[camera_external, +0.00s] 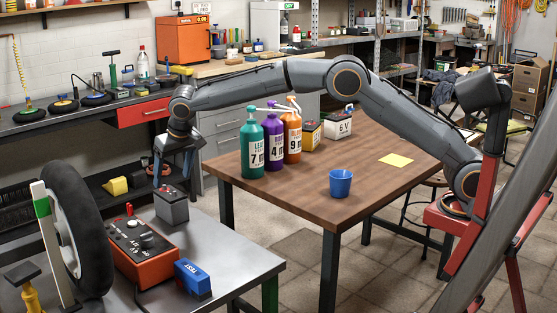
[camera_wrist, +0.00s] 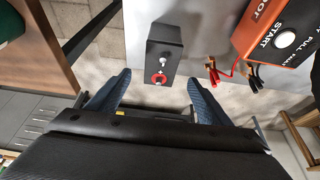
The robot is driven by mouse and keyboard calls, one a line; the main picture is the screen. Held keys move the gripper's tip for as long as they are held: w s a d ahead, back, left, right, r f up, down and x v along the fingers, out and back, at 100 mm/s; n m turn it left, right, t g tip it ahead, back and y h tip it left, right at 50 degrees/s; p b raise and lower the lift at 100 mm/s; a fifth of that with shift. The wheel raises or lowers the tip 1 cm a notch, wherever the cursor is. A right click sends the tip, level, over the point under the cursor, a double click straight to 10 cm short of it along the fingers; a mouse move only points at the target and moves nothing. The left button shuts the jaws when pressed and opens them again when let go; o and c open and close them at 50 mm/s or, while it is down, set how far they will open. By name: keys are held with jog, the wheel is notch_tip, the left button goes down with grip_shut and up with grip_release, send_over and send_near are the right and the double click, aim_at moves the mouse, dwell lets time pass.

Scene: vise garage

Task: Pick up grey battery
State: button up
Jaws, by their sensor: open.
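The grey battery (camera_external: 171,206) stands on the metal table at the left in the external view, beside the orange-red charger. In the wrist view the grey battery (camera_wrist: 164,50) shows from above as a dark box with a red ring around one terminal. My gripper (camera_external: 176,172) hangs above the battery, pointing down, in the external view. In the wrist view my gripper (camera_wrist: 160,82) has its two blue-grey fingers wide apart, with the battery ahead of and between them. The fingers look clear of the battery, and nothing is held.
The orange-red charger (camera_external: 143,250) with its red and black clamps (camera_wrist: 232,73) lies close to the battery. A blue box (camera_external: 193,278) and a tire (camera_external: 78,230) are on the same metal table (camera_external: 235,262). The wooden table (camera_external: 290,190) holds bottles and a blue cup (camera_external: 340,183).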

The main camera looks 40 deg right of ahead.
aim_at(172, 194)
jog(key=f, duration=0.6)
jog(key=shift+w+f, duration=0.1)
jog(key=shift+w, duration=0.3)
jog(key=x, duration=0.5)
jog(key=shift+f, duration=0.4)
jog(key=c, duration=1.8)
jog(key=shift+w+a+r, duration=0.1)
jog(key=shift+r, duration=0.05)
grip_shut()
jog(key=shift+r, duration=0.1)
